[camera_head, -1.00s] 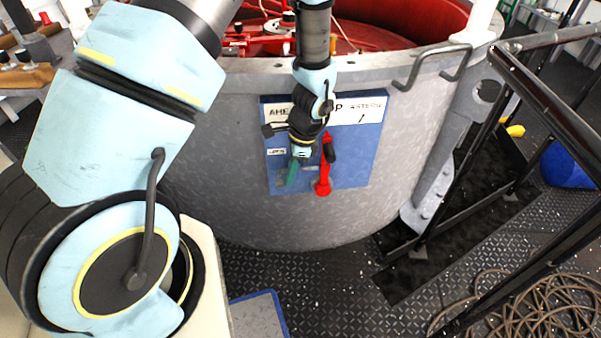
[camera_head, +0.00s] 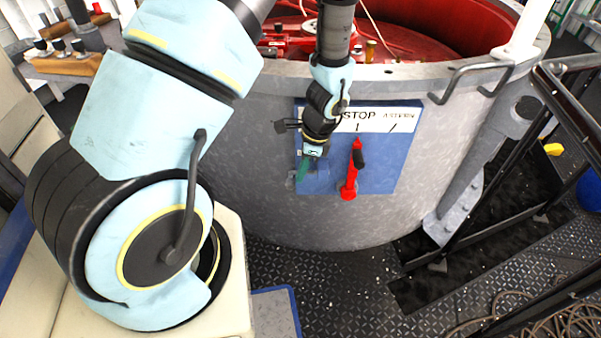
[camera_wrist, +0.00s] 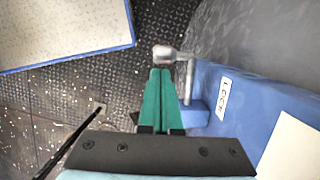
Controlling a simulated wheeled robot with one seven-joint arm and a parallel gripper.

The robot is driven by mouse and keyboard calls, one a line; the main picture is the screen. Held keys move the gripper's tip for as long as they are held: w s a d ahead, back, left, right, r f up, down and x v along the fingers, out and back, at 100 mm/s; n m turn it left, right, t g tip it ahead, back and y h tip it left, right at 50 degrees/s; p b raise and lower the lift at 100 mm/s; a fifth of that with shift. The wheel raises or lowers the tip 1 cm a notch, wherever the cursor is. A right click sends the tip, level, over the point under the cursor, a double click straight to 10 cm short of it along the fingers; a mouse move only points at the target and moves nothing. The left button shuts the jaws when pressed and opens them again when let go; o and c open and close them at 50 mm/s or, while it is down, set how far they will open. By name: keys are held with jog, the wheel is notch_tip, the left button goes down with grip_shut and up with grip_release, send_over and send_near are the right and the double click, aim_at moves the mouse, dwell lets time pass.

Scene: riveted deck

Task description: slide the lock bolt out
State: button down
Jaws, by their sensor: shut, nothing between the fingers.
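The lock bolt (camera_wrist: 165,55) shows in the wrist view as a rounded metal knob on a grey rod, beside the left side of the blue panel (camera_wrist: 197,85). A small label reading "LOCK" (camera_wrist: 222,98) is on the panel. My gripper (camera_wrist: 160,72) has its green fingers closed together and empty. The fingertips are just below the knob in the picture; whether they touch it, I cannot tell. In the head view my gripper (camera_head: 301,176) is at the panel's left edge, and the bolt is hard to make out there.
A red lever (camera_head: 349,185) with a black grip is on the panel, right of my gripper. The panel is on a large grey drum (camera_head: 250,150). A bent metal handle (camera_head: 475,68) and black railings (camera_head: 560,90) stand to the right. Dark deck plate lies below.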

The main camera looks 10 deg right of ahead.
jog(key=p+v, duration=0.6)
jog(key=v, duration=0.2)
jog(key=shift+d, duration=0.1)
